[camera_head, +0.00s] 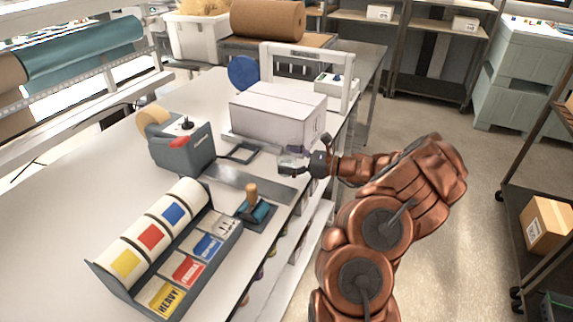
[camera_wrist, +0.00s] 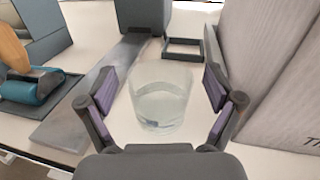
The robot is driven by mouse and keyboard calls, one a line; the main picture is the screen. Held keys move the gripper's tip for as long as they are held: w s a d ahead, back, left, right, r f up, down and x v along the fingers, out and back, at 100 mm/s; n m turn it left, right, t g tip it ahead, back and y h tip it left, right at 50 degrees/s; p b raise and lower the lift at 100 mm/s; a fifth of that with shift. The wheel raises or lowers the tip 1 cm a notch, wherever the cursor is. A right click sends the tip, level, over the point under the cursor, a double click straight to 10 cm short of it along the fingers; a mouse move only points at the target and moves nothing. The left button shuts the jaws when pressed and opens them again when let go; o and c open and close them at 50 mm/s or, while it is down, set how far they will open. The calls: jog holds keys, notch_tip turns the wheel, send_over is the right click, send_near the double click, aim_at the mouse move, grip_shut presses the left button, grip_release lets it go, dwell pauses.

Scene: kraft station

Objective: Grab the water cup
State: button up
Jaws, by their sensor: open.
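The water cup (camera_wrist: 160,97) is a clear glass with water in it, standing upright on the white table in the wrist view. My gripper (camera_wrist: 160,92) is open, with one purple-padded finger on each side of the cup and a visible gap on both sides. In the head view the cup (camera_head: 290,160) shows faintly at my gripper (camera_head: 297,160), near the table's right edge, partly hidden by the fingers.
A white box (camera_head: 278,112) stands close behind the cup. A metal plate (camera_head: 240,180) and a small dark square frame (camera_head: 240,152) lie to the left. A teal stamp with a wooden handle (camera_head: 252,205) and a label dispenser (camera_head: 165,250) are nearer.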

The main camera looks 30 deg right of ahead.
jog(key=c, duration=1.3)
jog(key=shift+r, duration=0.25)
jog(key=shift+r+b, duration=0.75)
jog(key=shift+r, duration=0.65)
jog(key=s+a+r+b+v, duration=0.1)
jog(key=b+v, duration=0.2)
jog(key=v, duration=1.2)
jog(key=shift+s+r, duration=0.35)
jog(key=shift+s, duration=0.15)
jog(key=shift+b, duration=0.3)
